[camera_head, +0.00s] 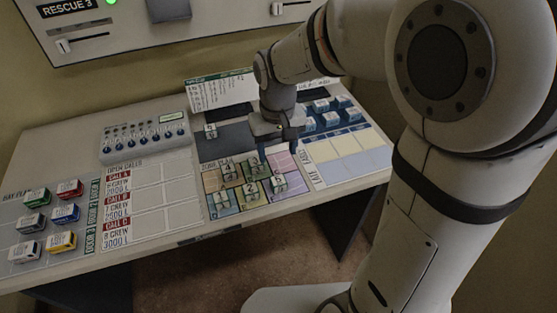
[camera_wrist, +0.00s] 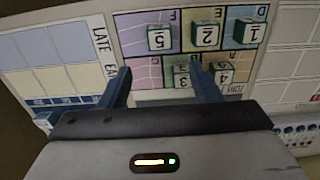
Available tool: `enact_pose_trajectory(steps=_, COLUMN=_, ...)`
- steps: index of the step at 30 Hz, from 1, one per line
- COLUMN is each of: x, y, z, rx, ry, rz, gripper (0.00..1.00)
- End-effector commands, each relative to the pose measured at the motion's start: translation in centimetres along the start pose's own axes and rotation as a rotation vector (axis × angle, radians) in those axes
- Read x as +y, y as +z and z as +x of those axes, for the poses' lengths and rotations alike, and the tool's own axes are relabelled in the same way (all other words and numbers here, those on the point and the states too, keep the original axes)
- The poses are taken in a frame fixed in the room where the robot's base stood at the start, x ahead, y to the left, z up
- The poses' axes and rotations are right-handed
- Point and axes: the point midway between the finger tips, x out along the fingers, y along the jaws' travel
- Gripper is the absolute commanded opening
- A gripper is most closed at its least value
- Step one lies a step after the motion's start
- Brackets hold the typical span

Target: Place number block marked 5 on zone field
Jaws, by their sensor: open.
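The number block marked 5 (camera_wrist: 158,38) sits on the purple field lettered F of the zone grid (camera_wrist: 145,72), upside down in the wrist view. In the head view the same block (camera_head: 279,184) is at the grid's right, front row. My gripper (camera_head: 277,158) is open and empty, above the back right part of the grid, behind block 5. In the wrist view its two fingers (camera_wrist: 158,82) are spread below block 5 in the picture and do not touch it.
Block 2 (camera_wrist: 205,37) and block 1 (camera_wrist: 248,33) stand in block 5's row. Block 3 (camera_wrist: 182,77) and block 4 (camera_wrist: 222,72) stand in the other row, close to one finger. A switch box (camera_head: 145,138) and coloured blocks (camera_head: 62,241) lie left.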

Motion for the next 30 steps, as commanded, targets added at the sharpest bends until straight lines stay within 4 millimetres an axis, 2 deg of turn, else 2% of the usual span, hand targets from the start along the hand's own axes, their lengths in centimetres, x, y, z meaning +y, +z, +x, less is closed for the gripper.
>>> enact_pose_trajectory(steps=7, x=0.2, y=0.2, z=-1.1, rx=0.002, ry=0.0, rz=0.004, gripper=0.57)
enact_pose_trajectory(steps=10, x=1.3, y=1.3, z=-1.9, rx=0.022, ry=0.0, rz=0.028, gripper=0.57)
enact_pose_trajectory(steps=13, x=3.1, y=3.6, z=-3.2, rx=0.064, ry=0.001, rz=0.075, gripper=0.57)
enact_pose_trajectory(steps=16, x=5.2, y=6.8, z=-4.4, rx=0.114, ry=0.006, rz=0.133, gripper=0.57)
enact_pose_trajectory(steps=21, x=7.5, y=11.9, z=-5.3, rx=0.188, ry=0.022, rz=0.221, gripper=0.57)
enact_pose_trajectory(steps=25, x=8.2, y=14.3, z=-5.3, rx=0.223, ry=0.032, rz=0.262, gripper=0.57)
enact_pose_trajectory(steps=30, x=8.7, y=15.4, z=-5.2, rx=0.237, ry=0.038, rz=0.281, gripper=0.57)
